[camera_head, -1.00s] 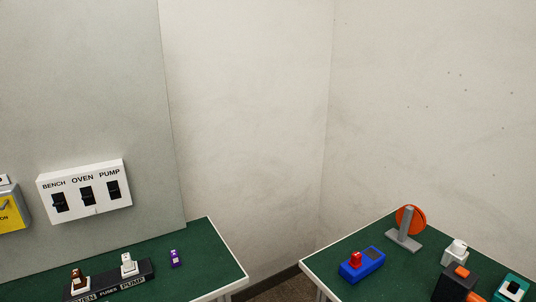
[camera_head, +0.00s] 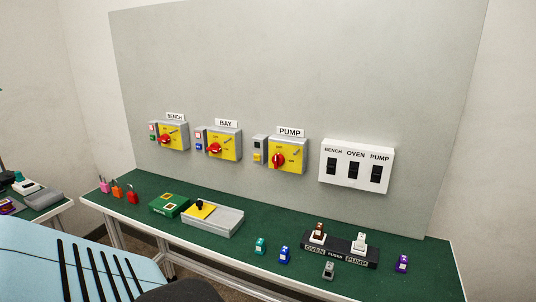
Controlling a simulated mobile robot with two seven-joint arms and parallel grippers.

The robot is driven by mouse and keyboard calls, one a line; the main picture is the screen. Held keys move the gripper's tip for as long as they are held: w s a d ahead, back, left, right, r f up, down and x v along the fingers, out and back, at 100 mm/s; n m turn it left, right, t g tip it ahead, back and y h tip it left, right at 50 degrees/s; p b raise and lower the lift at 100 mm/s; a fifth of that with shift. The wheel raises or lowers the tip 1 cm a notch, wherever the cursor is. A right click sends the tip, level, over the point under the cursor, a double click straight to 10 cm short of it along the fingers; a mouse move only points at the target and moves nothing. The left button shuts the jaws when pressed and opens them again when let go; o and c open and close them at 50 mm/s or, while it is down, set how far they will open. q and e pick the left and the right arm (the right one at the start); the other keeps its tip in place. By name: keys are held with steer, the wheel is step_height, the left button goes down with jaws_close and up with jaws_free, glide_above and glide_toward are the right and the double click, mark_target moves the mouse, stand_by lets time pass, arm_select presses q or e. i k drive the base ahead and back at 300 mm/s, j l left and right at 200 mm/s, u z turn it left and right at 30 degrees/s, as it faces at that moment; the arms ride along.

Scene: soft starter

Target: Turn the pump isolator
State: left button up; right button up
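The pump isolator (camera_head: 287,156) is a yellow-faced grey box on the grey wall panel, under a white PUMP label (camera_head: 290,132). Its red rotary handle (camera_head: 278,160) sits on the left part of the yellow face and looks roughly upright. Neither of my grippers shows in the head view.
A white switch box (camera_head: 356,166) labelled BENCH, OVEN and PUMP hangs to the right. The green bench (camera_head: 235,249) below holds padlocks (camera_head: 118,191), a green box (camera_head: 169,204), a grey box with a black knob (camera_head: 212,217) and a fuse holder (camera_head: 340,249).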

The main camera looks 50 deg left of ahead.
mark_target(278, 159)
steer(key=u, duration=1.4)
